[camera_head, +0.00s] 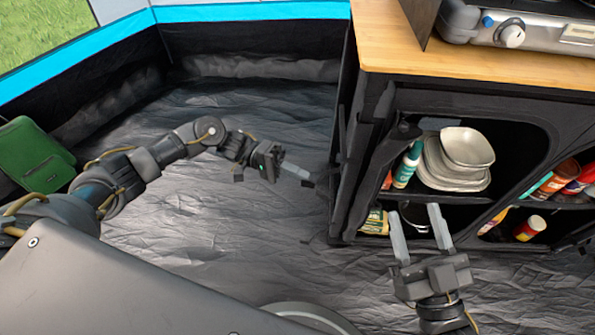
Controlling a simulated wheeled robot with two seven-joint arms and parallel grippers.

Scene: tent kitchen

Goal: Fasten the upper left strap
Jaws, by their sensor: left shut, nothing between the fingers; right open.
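The black fabric cabinet (352,200) with a wooden top stands at the right, its front open onto shelves. Rolled dark fabric (380,165) hangs along the left edge of its opening. A strap cannot be made out clearly against the dark cloth; a thin dark strip (341,135) shows on the cabinet's left side. My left gripper (312,183) is shut and empty, just left of the cabinet's left front edge. My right gripper (415,228) is open and empty, its fingers pointing up in front of the lower shelf.
Bowls and plates (462,160), a green-white bottle (407,165) and several jars (530,228) sit on the shelves. A stove (530,22) stands on the wooden top (450,50). A green bag (35,155) is at the left. Floor between is clear.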

